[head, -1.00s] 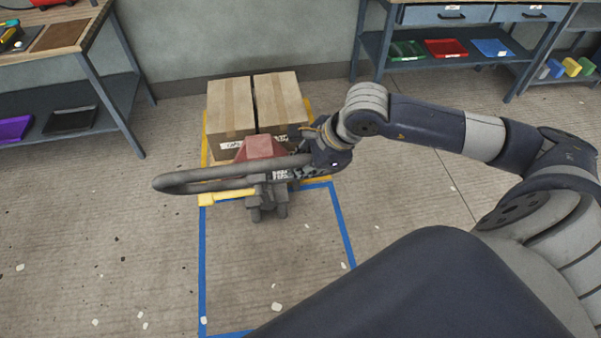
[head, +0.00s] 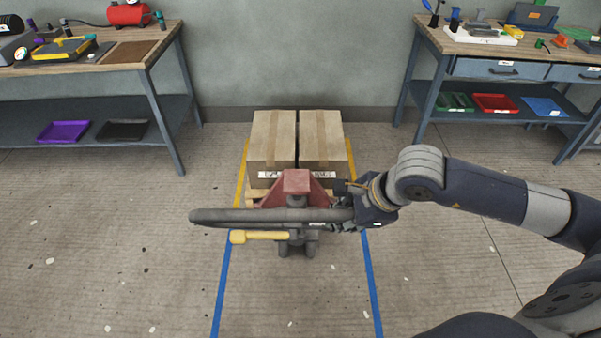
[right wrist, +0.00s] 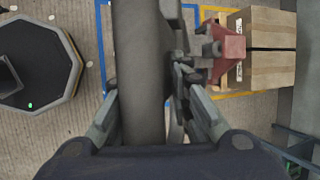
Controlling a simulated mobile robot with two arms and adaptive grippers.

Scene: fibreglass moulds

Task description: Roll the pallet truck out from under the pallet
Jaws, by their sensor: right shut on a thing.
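The pallet truck (head: 296,182) has a red body, a grey loop handle (head: 255,216) reaching left and a yellow lever below it. It stands at the front of the wooden pallet (head: 256,195), which carries two cardboard boxes (head: 272,140). The truck's forks are hidden under the load. My right gripper (head: 343,214) is shut on the right part of the handle. In the right wrist view the handle (right wrist: 140,70) runs between the fingers of the gripper (right wrist: 148,105), with the red truck body (right wrist: 228,45) to the right. My left gripper is out of view.
Blue tape lines (head: 222,285) run along the floor towards me, with bare floor between them. Yellow tape (head: 240,178) borders the pallet. A workbench (head: 140,55) stands at the left and another (head: 480,45) at the right. The wall is close behind the boxes.

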